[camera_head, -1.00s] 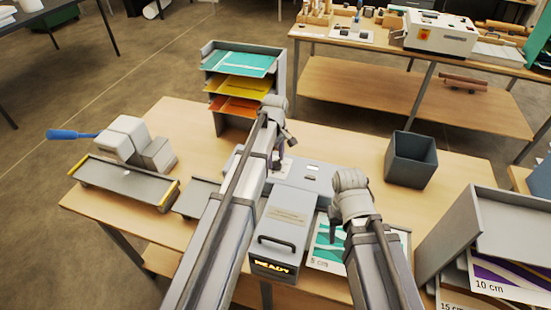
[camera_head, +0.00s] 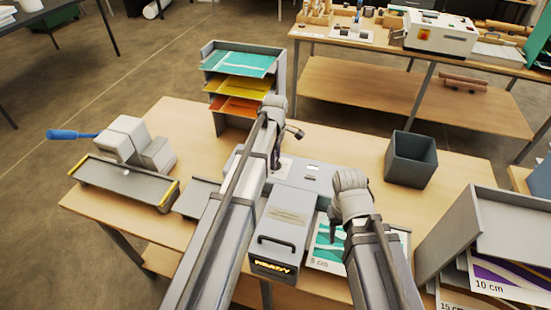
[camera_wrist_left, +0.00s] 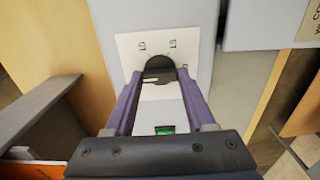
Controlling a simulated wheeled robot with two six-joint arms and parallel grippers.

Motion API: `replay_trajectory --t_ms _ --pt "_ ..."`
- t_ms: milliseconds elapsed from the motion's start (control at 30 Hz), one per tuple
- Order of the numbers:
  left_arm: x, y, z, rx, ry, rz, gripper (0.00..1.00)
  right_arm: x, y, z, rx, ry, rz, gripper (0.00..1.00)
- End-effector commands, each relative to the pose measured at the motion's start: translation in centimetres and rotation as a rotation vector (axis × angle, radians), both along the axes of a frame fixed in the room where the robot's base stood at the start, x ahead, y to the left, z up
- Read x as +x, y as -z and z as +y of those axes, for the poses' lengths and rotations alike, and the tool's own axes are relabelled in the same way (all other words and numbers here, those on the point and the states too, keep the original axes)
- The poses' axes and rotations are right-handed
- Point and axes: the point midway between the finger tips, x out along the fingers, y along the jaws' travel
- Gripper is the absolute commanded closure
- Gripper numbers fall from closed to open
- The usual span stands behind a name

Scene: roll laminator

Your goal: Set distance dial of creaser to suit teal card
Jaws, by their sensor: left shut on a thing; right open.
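My left gripper (camera_wrist_left: 158,80) is shut on a dark round dial (camera_wrist_left: 157,64) on a white plate (camera_wrist_left: 128,46) with small square marks, in the left wrist view. A green light (camera_wrist_left: 165,130) shows lower on the panel. In the head view my left gripper (camera_head: 275,163) reaches down to the grey machine (camera_head: 312,177), and my arm hides much of it. My right gripper (camera_head: 334,226) is open above a teal-patterned sheet marked 5 cm (camera_head: 322,258). A teal card (camera_head: 240,64) lies on the top shelf of the grey rack (camera_head: 281,72).
A grey box with a lit READY display (camera_head: 272,266) stands at the table's front. A blue-handled press (camera_head: 125,140) and tray (camera_head: 125,181) are at left. A dark bin (camera_head: 411,160) and sheets marked 10 cm (camera_head: 505,281) are at right.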

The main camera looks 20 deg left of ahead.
Motion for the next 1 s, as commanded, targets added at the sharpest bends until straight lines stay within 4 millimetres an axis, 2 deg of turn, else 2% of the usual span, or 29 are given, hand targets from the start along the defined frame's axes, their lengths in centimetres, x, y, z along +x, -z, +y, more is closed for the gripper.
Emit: replay_trajectory --t_ms 367,400,633,1000 --pt "-0.04 0.01 0.00 0.000 -0.006 0.001 1.00 0.00 0.01 0.00 0.000 0.000 0.000 0.50" --pt "-0.04 0.01 0.00 0.000 -0.006 0.001 0.41 0.00 0.01 0.00 0.000 0.000 0.000 0.50" --pt "-0.02 0.01 0.01 0.000 -0.004 0.001 0.15 0.00 0.01 0.00 0.000 0.000 0.000 0.50" --pt "-0.01 -0.35 0.01 0.000 -0.003 0.000 0.15 0.00 -0.35 0.00 0.000 0.000 0.000 0.50"
